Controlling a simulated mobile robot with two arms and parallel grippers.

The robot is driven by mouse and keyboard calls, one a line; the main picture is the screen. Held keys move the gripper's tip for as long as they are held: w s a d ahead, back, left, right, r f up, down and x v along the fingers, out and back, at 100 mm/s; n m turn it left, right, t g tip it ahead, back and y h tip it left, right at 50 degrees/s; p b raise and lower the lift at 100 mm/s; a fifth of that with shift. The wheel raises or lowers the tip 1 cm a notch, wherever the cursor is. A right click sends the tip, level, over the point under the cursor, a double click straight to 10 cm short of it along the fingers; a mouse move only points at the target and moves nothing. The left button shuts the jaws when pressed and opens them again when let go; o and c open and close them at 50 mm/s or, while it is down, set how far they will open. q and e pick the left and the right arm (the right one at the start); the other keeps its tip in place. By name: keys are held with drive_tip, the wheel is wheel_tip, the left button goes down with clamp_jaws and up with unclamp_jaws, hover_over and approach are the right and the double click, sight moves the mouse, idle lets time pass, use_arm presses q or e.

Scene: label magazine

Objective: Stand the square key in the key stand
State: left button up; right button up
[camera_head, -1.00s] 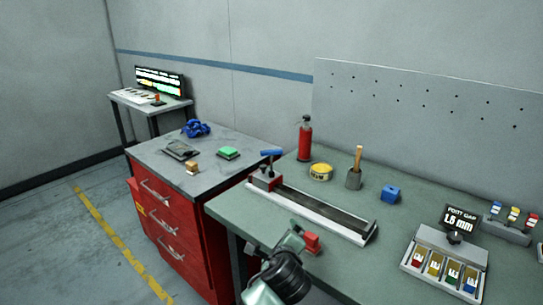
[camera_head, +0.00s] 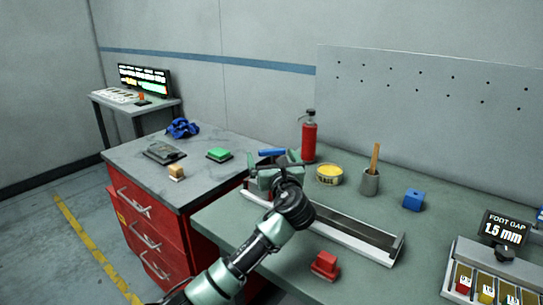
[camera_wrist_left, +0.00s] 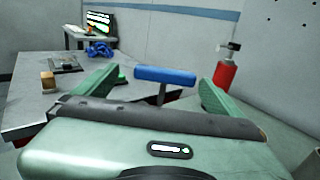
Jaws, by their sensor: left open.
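A blue T-shaped handle (camera_head: 271,153), which looks like the square key, stands upright at the left end of the long metal magazine (camera_head: 350,237). Its blue crossbar and grey shaft show in the left wrist view (camera_wrist_left: 165,75). My left gripper (camera_head: 277,165) is open just in front of it; its green fingers (camera_wrist_left: 158,88) lie on either side of the key, apparently not touching. The key's lower end is hidden by the gripper. A blue block (camera_head: 413,200) with a dark hole in its top, perhaps the key stand, sits at the right. My right gripper is not in view.
A red block (camera_head: 325,264) lies near the bench's front edge. The label tray and gap display (camera_head: 503,230) are at right.

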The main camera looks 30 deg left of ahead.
use_arm(q)
drive_tip(key=x, duration=0.4)
drive_tip(key=shift+w+r, duration=0.1)
drive_tip(key=shift+w, duration=0.35)
drive_tip(key=shift+w+a, duration=0.2)
drive_tip(key=c, duration=1.5)
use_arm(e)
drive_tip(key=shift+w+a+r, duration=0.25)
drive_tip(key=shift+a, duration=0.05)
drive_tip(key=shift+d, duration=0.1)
